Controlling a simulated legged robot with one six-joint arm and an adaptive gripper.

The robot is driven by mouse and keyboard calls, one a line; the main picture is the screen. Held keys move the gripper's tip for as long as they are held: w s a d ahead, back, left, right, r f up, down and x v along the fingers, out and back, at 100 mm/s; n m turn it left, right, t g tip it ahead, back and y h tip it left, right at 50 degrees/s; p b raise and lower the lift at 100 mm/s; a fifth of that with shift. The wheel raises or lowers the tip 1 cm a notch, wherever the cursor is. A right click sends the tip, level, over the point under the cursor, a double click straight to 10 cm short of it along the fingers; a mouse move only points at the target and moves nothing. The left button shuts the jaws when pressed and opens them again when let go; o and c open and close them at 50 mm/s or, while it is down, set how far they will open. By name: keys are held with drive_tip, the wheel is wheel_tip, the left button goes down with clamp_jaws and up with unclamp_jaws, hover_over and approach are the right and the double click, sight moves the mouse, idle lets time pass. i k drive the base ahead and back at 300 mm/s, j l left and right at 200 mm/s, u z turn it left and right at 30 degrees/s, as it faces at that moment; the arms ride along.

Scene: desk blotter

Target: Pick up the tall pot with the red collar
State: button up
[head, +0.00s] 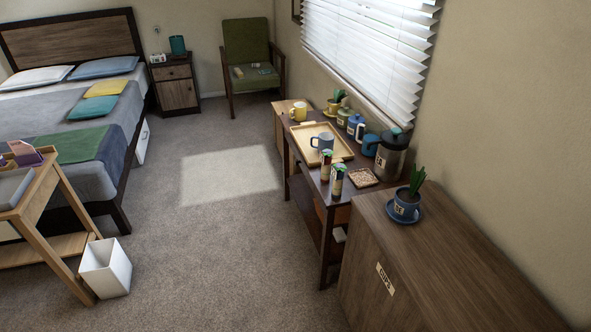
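A tall grey metallic pot (390,160) with a dark lid and a pale label stands at the right end of the dark wooden desk (305,178), near the wall. I cannot make out a red collar on it at this size. My gripper is not in view.
Several jars and mugs line the wall side. A brown cabinet (450,265) with a potted plant (408,203) adjoins the desk. A white bin (106,268) stands left. The carpet (215,240) between is clear.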

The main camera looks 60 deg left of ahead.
sight(325, 156)
drive_tip(key=j+u, duration=0.15)
drive_tip(key=u, duration=0.2)
drive_tip(key=j+u, duration=0.15)
drive_tip(key=u, duration=0.25)
drive_tip(key=j+u, duration=0.15)
drive_tip(key=u, duration=0.85)
drive_tip(key=k+l+u, duration=0.4)
drive_tip(key=k, duration=0.2)
drive_tip(key=k+l+z, duration=0.1)
drive_tip(key=k+z, duration=0.25)
drive_tip(key=k+l+z, duration=0.35)
drive_tip(key=k, duration=0.25)
drive_tip(key=i+j+z, duration=0.1)
drive_tip(key=z, duration=1.4)
drive_tip(key=j+z, duration=0.25)
drive_tip(key=j, duration=2.9)
drive_tip(key=i+j, duration=0.15)
drive_tip(key=j, duration=0.9)
